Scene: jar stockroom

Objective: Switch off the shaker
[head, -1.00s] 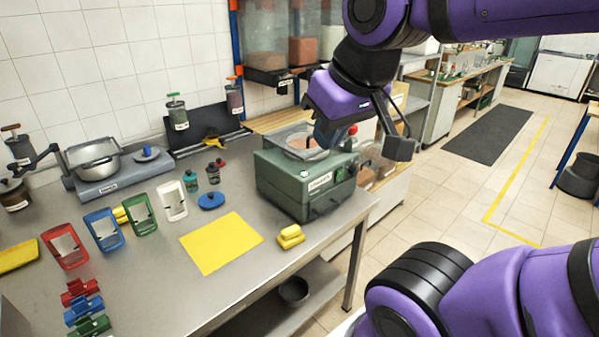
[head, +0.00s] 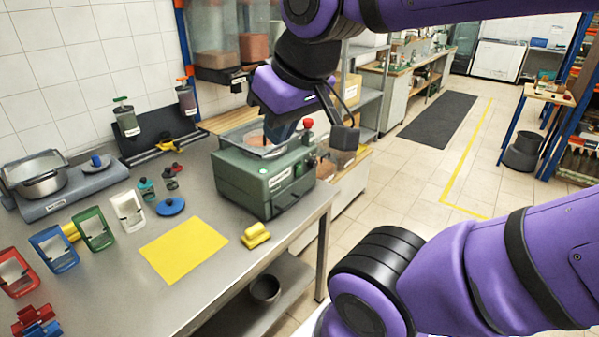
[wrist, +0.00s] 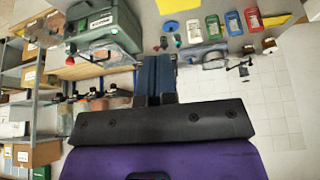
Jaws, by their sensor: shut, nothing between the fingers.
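The shaker is a green box-shaped machine (head: 250,187) at the right end of the steel bench, with a clear-walled tray on top holding reddish material. A red button (head: 308,124) stands up at its back right corner, and a small green light or button (head: 298,170) is on its front. My gripper (head: 279,133) is shut and empty, fingers pointing down; in the head view it overlaps the tray, left of the red button. The gap to the tray cannot be judged. In the wrist view the shaker (wrist: 118,22) is at upper left, apart from the blue fingers (wrist: 155,72).
Coloured holders (head: 95,229), small bottles and a scale with a pan (head: 37,175) stand to the left. Clear hoppers hang behind. Open floor lies right of the bench.

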